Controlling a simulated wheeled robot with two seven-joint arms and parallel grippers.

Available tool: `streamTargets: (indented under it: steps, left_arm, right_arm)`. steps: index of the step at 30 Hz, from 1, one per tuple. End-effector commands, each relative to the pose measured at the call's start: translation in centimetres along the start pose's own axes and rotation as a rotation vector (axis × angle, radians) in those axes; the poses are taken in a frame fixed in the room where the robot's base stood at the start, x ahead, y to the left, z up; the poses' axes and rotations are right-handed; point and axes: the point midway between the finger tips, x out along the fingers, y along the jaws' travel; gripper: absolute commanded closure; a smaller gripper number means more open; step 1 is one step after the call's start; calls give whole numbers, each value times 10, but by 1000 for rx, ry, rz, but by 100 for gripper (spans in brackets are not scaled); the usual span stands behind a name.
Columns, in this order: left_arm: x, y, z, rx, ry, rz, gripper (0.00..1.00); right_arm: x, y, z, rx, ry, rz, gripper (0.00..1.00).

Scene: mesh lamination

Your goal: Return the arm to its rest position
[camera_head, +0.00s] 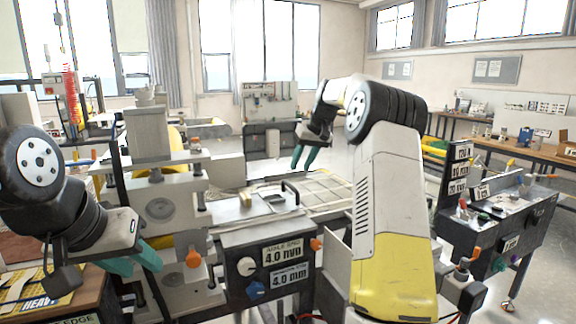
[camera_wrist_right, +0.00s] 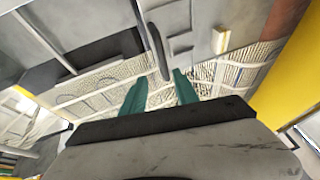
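My right gripper (camera_head: 303,158) is raised over the far part of the machine bed, its teal fingers pointing down. In the right wrist view the two fingers (camera_wrist_right: 160,90) stand apart with nothing between them. The pale mesh panel (camera_wrist_right: 215,75) shows below and beyond them; in the head view it lies on the bed (camera_head: 325,190). My left gripper (camera_head: 135,263) is at the lower left, beside the laminating machine (camera_head: 160,210). Its teal fingers appear apart, and I see nothing held.
A control box (camera_head: 270,265) with "4.0" labels stands at the front centre. A black handle (camera_head: 290,192) rises from the bed behind it. A second console (camera_head: 500,225) stands at the right. A table with a "HEAVY" sheet (camera_head: 40,295) is near my left arm.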

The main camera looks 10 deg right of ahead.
Motion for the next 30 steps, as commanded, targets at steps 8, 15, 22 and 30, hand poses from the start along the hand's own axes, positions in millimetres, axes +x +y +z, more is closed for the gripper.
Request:
streamTargets:
  steps: [8, 15, 22, 30]
  left_arm:
    - [0, 0, 0, 0, 0, 0, 64]
    - [0, 0, 0, 0, 0, 0, 64]
    - [0, 0, 0, 0, 0, 0, 64]
    - [0, 0, 0, 0, 0, 0, 64]
  right_arm:
    - [-30, -29, 16, -9, 11, 21, 64]
    - [-87, -88, 80, -9, 40, 64, 64]
    - [-122, -129, 163, 5, 79, 91, 64]
    - [-131, -162, 278, 33, 134, 94, 64]
